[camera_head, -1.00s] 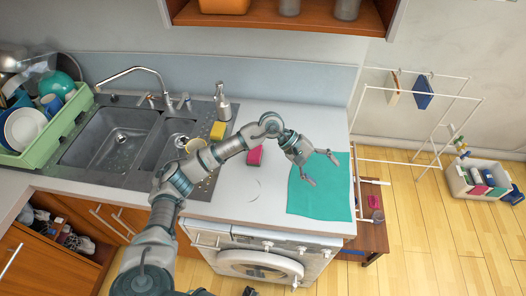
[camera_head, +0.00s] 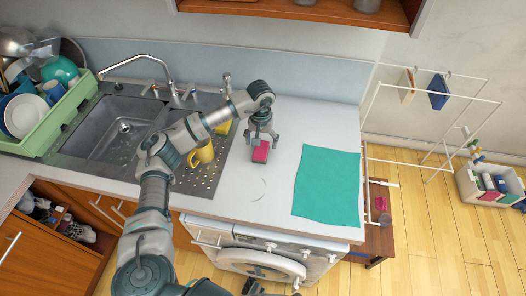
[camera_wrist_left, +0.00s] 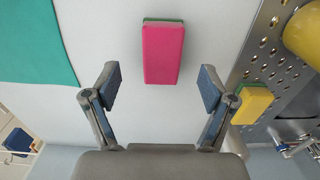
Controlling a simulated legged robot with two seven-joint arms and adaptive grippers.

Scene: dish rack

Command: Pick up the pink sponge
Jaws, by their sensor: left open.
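The pink sponge (camera_head: 261,152) lies on the white counter, between the sink's drainer and the teal cloth. In the left wrist view the pink sponge (camera_wrist_left: 163,54) shows its pink face, with a thin green layer along one end. My left gripper (camera_head: 262,137) is above the sponge, pointing down. In the left wrist view the left gripper (camera_wrist_left: 161,88) is open and empty, its two fingers spread wider than the sponge. The sponge appears centred between the fingers and just beyond their tips.
A yellow sponge (camera_head: 223,127) and a yellow mug (camera_head: 202,153) are on the drainer left of the pink sponge. The teal cloth (camera_head: 327,187) lies flat to the right. A green dish rack (camera_head: 50,122) stands at the far left. Counter in front of the sponge is clear.

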